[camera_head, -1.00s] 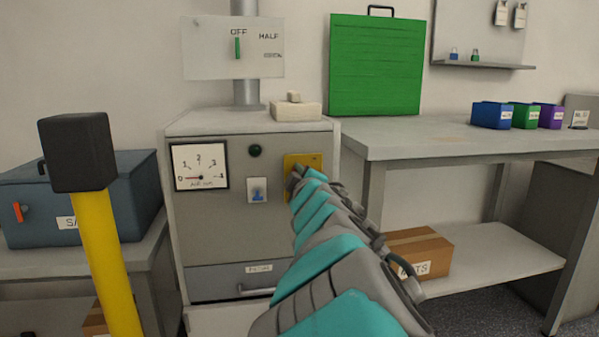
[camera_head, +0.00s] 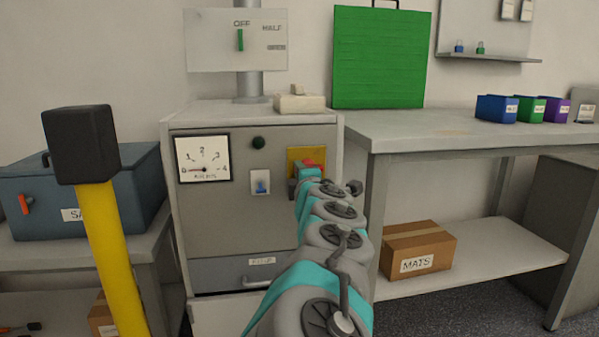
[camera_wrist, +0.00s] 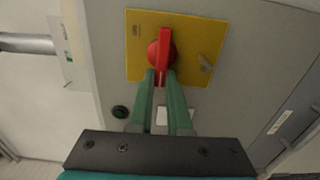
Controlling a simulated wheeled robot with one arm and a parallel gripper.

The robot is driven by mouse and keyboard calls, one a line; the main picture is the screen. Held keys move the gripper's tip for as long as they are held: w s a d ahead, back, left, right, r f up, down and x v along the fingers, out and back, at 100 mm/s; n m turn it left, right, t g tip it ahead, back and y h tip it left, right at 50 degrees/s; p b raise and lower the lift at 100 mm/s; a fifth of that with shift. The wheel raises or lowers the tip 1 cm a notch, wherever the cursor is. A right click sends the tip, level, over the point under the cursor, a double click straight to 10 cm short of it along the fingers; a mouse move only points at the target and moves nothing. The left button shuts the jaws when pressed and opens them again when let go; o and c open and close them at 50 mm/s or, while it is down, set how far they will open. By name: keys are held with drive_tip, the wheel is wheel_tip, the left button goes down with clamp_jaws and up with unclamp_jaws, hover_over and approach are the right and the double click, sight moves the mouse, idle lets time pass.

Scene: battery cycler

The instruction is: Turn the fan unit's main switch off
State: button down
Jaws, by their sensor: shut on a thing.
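The red switch handle (camera_wrist: 164,55) sits on a yellow plate (camera_wrist: 135,60) on the front of the grey fan unit (camera_head: 235,210). In the wrist view the handle runs up and down the picture. In the head view the handle (camera_head: 312,165) lies roughly level on the yellow plate (camera_head: 294,154), partly hidden by my arm. My gripper (camera_wrist: 162,78) has its two green fingers closed around the handle's near end.
A drawer (camera_head: 225,275) is below. A damper plate (camera_head: 210,40) marked OFF and HALF hangs on the pipe. A workbench (camera_head: 420,135) stands right; a yellow post (camera_head: 105,240) stands front left.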

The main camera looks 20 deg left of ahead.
drive_tip(key=shift+f, duration=0.1)
drive_tip(key=c, duration=0.9)
unclamp_jaws()
drive_tip(key=shift+o, duration=0.2)
